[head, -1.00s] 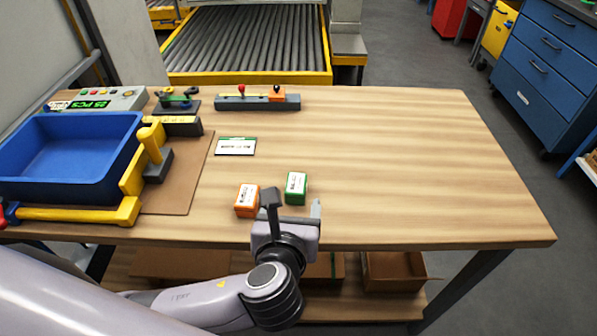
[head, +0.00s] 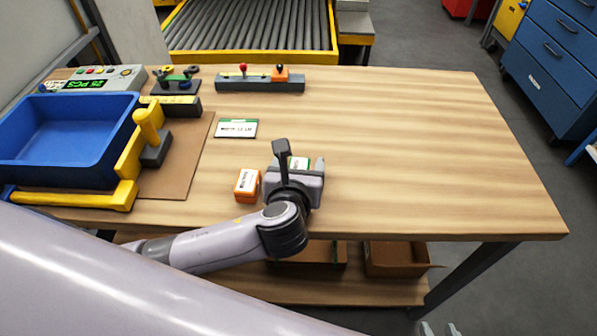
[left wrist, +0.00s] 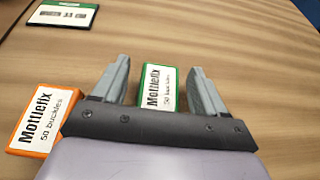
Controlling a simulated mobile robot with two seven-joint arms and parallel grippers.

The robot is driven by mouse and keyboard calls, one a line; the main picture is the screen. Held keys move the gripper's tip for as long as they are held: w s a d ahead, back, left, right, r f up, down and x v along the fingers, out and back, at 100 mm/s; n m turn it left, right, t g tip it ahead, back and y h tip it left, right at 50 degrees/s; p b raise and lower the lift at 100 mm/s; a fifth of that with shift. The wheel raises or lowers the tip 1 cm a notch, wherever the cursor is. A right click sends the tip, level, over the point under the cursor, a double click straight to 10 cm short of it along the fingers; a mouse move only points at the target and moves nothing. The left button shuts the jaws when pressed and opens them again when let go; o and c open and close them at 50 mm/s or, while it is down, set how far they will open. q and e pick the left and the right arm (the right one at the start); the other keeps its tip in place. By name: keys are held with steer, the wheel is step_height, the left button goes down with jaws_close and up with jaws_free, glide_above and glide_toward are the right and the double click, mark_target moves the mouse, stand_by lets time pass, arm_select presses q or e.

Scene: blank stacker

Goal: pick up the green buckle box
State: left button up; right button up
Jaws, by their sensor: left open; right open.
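The green buckle box (head: 299,163) stands on the wooden table, mostly hidden by my left gripper (head: 301,159) in the head view. In the left wrist view, the green box (left wrist: 158,88) with its white label lies between the two fingers of my open left gripper (left wrist: 160,66). A gap shows on both sides, so the fingers do not hold it. The orange buckle box (head: 247,184) stands just left of the gripper; it also shows in the left wrist view (left wrist: 44,120). Only the tips of my right gripper (head: 440,329) show, low at the bottom edge, open and empty.
A blue bin (head: 68,140) with yellow-handled parts stands at the left. A flat label card (head: 236,128) lies beyond the boxes. A dark fixture bar (head: 260,84) is at the back edge. The right half of the table (head: 430,150) is clear.

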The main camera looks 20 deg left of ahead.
arm_select(q)
steer(key=shift+c, duration=0.3)
steer(key=c, duration=1)
steer(key=shift+c, duration=0.5)
steer(key=shift+r, duration=0.15)
